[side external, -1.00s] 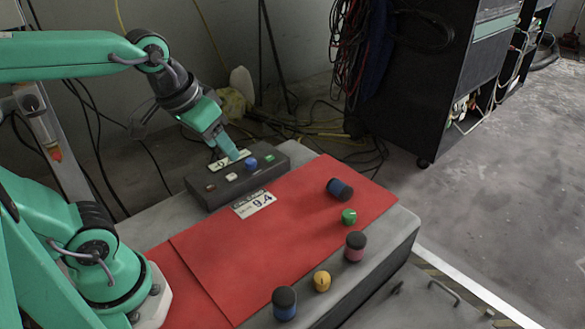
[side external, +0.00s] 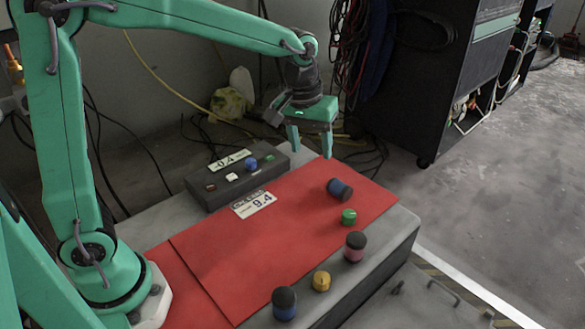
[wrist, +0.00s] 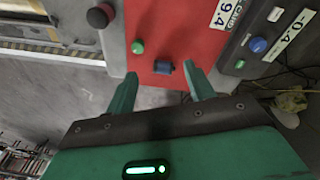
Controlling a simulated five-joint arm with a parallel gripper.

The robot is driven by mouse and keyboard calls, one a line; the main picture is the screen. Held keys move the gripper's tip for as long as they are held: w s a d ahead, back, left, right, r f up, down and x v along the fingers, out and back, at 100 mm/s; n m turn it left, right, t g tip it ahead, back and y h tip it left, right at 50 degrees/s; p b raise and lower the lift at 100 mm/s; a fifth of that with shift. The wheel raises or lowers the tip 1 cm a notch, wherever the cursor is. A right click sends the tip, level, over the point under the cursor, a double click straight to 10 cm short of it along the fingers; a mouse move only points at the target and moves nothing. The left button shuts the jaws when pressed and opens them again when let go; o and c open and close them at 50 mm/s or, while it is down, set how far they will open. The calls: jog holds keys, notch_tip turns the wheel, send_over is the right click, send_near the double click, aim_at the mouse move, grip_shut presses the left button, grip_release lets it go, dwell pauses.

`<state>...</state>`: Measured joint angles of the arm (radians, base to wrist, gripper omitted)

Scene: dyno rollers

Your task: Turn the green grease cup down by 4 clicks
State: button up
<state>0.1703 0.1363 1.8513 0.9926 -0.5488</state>
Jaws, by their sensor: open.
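The green grease cup (side external: 348,216) stands near the right edge of the red mat (side external: 270,245). It also shows in the wrist view (wrist: 138,47) as a small green disc, left of the space ahead of my fingers. My gripper (side external: 311,152) is open and empty, pointing down above the far end of the mat, behind and above the cup. Its two fingers show apart in the wrist view (wrist: 160,82).
A dark blue cylinder (side external: 340,190) lies tilted just behind the green cup. A pink-and-black knob (side external: 355,246), a yellow knob (side external: 321,281) and a blue-and-black knob (side external: 284,303) stand along the front edge. A grey button box (side external: 235,180) stands at the back left, with a 9.4 label (side external: 254,204) before it.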

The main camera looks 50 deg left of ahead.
aim_at(350, 214)
jog(key=w+d+f, duration=0.2)
jog(key=f, duration=0.2)
jog(key=w+d+f+n+g, duration=0.1)
jog(key=w+d+f, duration=0.1)
jog(key=w+f, duration=0.1)
jog(key=w+d+f+n+g, duration=0.1)
jog(key=w+d+f, duration=0.1)
jog(key=f, duration=0.3)
jog(key=shift+w+d, duration=0.25)
jog(key=shift+w, duration=0.4)
jog(key=shift+f, duration=0.1)
jog(key=shift+s+a+f, duration=0.1)
jog(key=shift+f, duration=3.75)
jog(key=c, duration=1)
